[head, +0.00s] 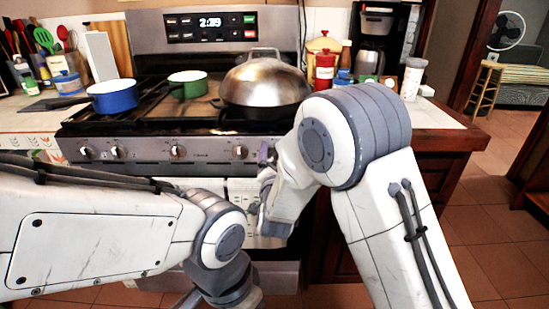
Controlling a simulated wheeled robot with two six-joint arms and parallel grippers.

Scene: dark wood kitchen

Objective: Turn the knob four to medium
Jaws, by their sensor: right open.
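The stove's front panel (200,165) carries a row of silver knobs. From the left they are a first knob (86,153), a second knob (117,152), a third knob (178,152) and a fourth knob (240,153). A purple-tinted part (263,153) shows just right of the fourth knob; I cannot tell what it is. My right gripper (264,192) is open and empty, below and right of the fourth knob, partly hidden by its own wrist. My left arm's wrist hangs low in front of the oven; its jaws are not clearly visible.
On the cooktop are a blue pot (113,99), a green pot (188,86) and a large domed lid (265,80) on a dark pan. A red canister (325,68) and a coffee maker (378,38) stand on the right counter. Open tiled floor (500,240) lies to the right.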

